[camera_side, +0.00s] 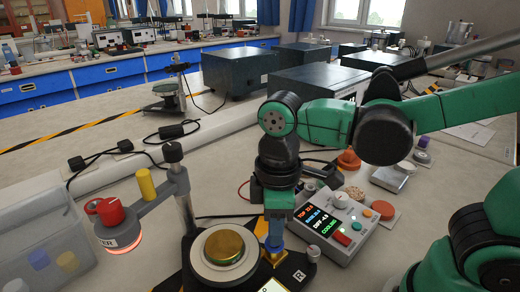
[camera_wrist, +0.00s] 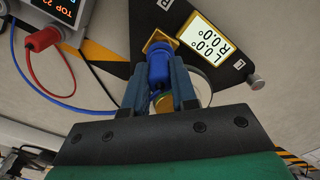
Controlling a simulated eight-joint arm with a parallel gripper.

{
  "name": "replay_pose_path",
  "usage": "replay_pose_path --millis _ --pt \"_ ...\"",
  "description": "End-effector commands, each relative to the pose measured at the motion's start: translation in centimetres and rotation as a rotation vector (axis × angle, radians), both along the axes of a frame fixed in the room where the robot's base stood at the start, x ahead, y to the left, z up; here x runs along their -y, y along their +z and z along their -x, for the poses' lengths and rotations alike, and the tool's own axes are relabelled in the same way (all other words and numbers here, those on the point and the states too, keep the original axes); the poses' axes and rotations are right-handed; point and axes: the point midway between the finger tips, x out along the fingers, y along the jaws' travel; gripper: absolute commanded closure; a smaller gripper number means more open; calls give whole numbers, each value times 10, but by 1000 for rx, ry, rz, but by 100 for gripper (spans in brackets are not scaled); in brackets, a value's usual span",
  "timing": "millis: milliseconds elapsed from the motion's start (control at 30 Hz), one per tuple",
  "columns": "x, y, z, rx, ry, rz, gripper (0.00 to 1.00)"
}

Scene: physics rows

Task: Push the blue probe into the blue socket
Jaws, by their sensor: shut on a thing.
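My gripper (camera_wrist: 157,88) is shut on the blue probe (camera_wrist: 158,66), with a finger on each side of it. In the side view my gripper (camera_side: 276,225) points down, with the blue probe (camera_side: 275,243) low between its fingers. The probe's front end is at a small brass-coloured square block (camera_wrist: 157,40) on a black base plate (camera_wrist: 150,15). The block also shows under the gripper in the side view (camera_side: 272,258). The socket opening is hidden by the probe and fingers. I cannot tell how deep the probe sits.
A brass disc (camera_side: 224,247) on a pale round stage stands left of my gripper. A post with a red-knobbed lamp head (camera_side: 118,228) is further left. A control box (camera_side: 333,226) with a lit display is close on the right. Red (camera_wrist: 45,80) and blue cables lie nearby.

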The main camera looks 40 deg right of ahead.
Motion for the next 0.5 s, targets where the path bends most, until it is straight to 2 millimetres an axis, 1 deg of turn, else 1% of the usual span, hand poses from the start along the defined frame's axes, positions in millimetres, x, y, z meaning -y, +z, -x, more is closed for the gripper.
replay_pose_path --millis 200,233,333,367,500 --pt "0 -3 0 0 0 0 100" --pt "0 -3 0 0 0 0 75" --pt "0 -3 0 0 0 0 46" --pt "0 -3 0 0 0 0 41" --pt "0 -3 0 0 0 0 41"
